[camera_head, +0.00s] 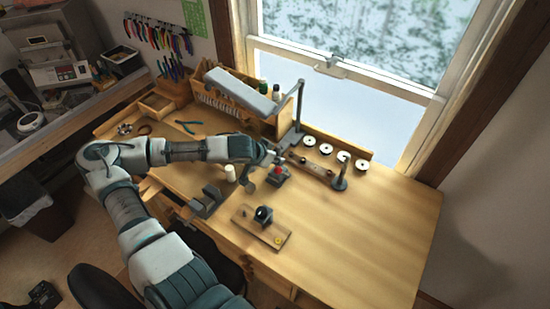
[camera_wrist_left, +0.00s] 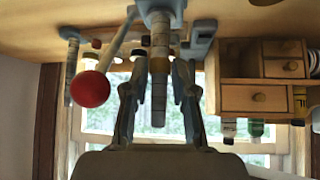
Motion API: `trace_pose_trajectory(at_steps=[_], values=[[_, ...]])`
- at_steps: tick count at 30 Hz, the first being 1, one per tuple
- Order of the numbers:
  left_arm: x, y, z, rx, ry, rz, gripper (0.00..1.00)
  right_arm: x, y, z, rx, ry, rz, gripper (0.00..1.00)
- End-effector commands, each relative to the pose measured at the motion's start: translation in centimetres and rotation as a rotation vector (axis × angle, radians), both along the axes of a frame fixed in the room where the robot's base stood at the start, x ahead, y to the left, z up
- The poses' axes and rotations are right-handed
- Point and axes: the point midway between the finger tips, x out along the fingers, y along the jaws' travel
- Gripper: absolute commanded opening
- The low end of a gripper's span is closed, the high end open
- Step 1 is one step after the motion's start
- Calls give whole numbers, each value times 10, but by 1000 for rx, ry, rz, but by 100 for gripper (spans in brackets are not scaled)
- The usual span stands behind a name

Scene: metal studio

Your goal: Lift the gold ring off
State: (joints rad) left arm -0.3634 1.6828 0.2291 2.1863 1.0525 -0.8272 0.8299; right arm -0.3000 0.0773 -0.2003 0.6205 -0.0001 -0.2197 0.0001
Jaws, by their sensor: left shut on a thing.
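My left gripper (camera_head: 270,158) reaches over the workbench (camera_head: 370,235) from the left. In the left wrist view, its two fingers (camera_wrist_left: 159,72) stand on either side of a tapered, banded grey stick (camera_wrist_left: 158,105). The fingertips are closed in around the stick, where a thin brownish band (camera_wrist_left: 159,66) shows; this looks like the gold ring, but it is small and partly hidden. In the head view, the gripper and arm hide the ring. My right gripper is in neither view.
A lever with a red ball (camera_wrist_left: 90,88) is beside the stick. A wooden drawer unit (camera_wrist_left: 262,75) is at right in the wrist view. In the head view, a wooden board (camera_head: 248,222) with a dark ball (camera_head: 264,214) lies in front. The bench's right side is bare.

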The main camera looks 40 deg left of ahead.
Motion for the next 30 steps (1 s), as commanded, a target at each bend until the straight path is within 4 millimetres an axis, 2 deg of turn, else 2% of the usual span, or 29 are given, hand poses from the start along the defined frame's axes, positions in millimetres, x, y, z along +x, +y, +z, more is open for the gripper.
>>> trace_pose_trajectory(at_steps=[15,30], values=[[1,1,30,3,-3,1,0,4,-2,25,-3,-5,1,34],[0,1,35,1,-1,1,0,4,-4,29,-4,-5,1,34]])
